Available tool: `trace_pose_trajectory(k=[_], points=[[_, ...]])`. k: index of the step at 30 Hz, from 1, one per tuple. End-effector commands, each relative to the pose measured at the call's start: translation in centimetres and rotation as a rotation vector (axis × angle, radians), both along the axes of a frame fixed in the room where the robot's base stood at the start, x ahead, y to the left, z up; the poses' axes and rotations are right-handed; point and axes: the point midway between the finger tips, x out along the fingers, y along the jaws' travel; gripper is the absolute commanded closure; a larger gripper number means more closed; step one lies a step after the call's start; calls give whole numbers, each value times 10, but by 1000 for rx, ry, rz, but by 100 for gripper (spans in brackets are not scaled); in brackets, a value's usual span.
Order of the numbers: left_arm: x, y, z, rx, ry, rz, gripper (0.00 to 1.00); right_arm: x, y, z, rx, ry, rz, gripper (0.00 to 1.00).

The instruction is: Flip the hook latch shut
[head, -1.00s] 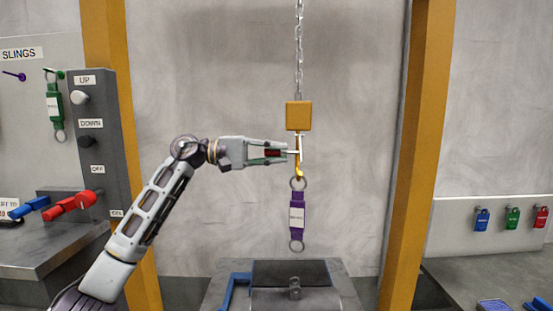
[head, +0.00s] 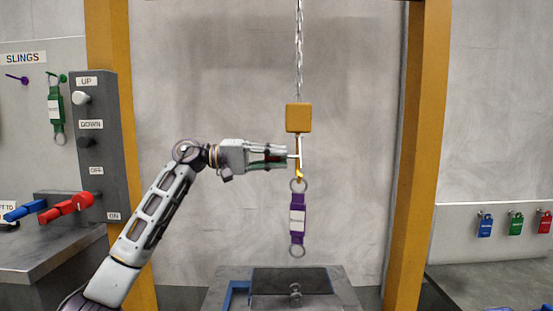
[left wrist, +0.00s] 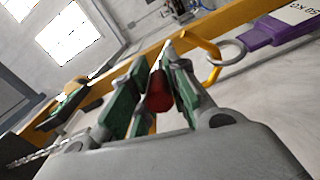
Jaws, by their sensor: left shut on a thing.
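The yellow hook (head: 299,172) hangs below an orange block (head: 298,117) on a chain. It also shows in the left wrist view (left wrist: 212,52). A purple sling (head: 297,215) hangs from the hook by its upper ring. My left gripper (head: 284,157) reaches in from the left, level with the hook's upper part. Its green-padded fingers are shut on a red piece (left wrist: 159,92), which looks like the hook latch's grip. A pale bar (head: 300,150) stands at the fingertips beside the hook. Whether the latch closes the hook mouth is unclear. My right gripper is out of view.
A grey control box (head: 94,150) with UP, DOWN and OFF labels stands left, with a red lever (head: 66,207) near it. Yellow posts (head: 418,150) flank the hook. A dark-topped block (head: 290,280) stands below the sling. Small padlock-like tags (head: 515,223) hang right.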

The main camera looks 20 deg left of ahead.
Motion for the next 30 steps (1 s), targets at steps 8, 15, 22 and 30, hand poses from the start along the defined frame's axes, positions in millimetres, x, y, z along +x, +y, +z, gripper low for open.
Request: trace_pose_trajectory(k=[8, 15, 22, 30], points=[[1, 3, 4, -7, -3, 9, 63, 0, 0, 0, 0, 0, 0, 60], [1, 1, 2, -5, -1, 4, 59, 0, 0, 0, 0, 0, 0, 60], [0, 4, 2, -4, -1, 3, 59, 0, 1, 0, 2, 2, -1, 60], [-6, 25, 1, -2, 0, 5, 59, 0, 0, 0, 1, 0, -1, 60]])
